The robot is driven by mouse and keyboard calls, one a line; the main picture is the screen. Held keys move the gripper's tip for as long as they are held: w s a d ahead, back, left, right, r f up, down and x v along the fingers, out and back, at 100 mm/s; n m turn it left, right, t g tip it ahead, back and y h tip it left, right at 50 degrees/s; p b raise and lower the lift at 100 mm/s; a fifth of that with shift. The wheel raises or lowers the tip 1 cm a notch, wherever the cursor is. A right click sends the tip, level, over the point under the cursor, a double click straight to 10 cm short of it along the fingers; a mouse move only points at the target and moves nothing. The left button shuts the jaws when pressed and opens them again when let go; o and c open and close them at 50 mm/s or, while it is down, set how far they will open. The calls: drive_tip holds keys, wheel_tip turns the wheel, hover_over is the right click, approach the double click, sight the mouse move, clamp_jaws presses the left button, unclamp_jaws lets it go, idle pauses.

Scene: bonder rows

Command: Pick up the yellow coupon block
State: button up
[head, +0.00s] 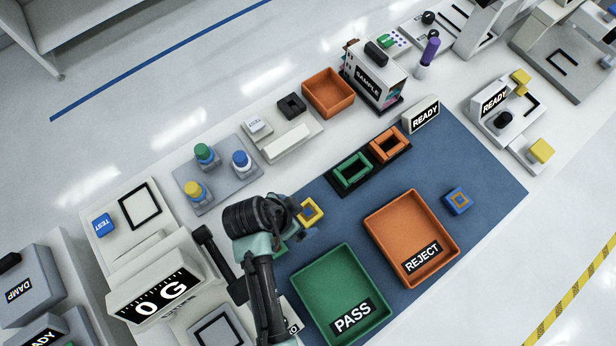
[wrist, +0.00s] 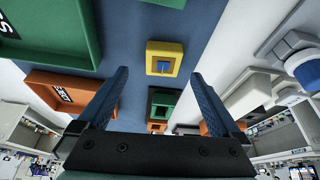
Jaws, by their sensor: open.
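The yellow coupon block (head: 311,207) is a small square block with a blue middle, lying on the blue mat just right of my arm in the head view. In the wrist view the yellow coupon block (wrist: 177,66) shows ahead of and between my fingertips, apart from both. My gripper (wrist: 160,74) is open, its two blue fingers spread with nothing between them. In the head view my own arm hides most of the gripper. A green block (wrist: 182,18) lies near the yellow one, partly cut off by the wrist view's top edge.
A green PASS tray (head: 330,273) and an orange REJECT tray (head: 388,215) stand on the blue mat (head: 490,172). A black holder with green and orange frames (head: 352,170) is behind. A scale (head: 150,290) stands left of my arm.

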sight(306, 213)
drive_tip(key=shift+p+x, duration=0.55)
drive_tip(key=shift+x, duration=2.35)
drive_tip(key=shift+w+a, duration=0.15)
drive_tip(key=shift+a, duration=0.05)
drive_tip(key=c, duration=1.3)
drive_tip(key=shift+c, duration=0.6)
drive_tip(key=shift+r, duration=0.1)
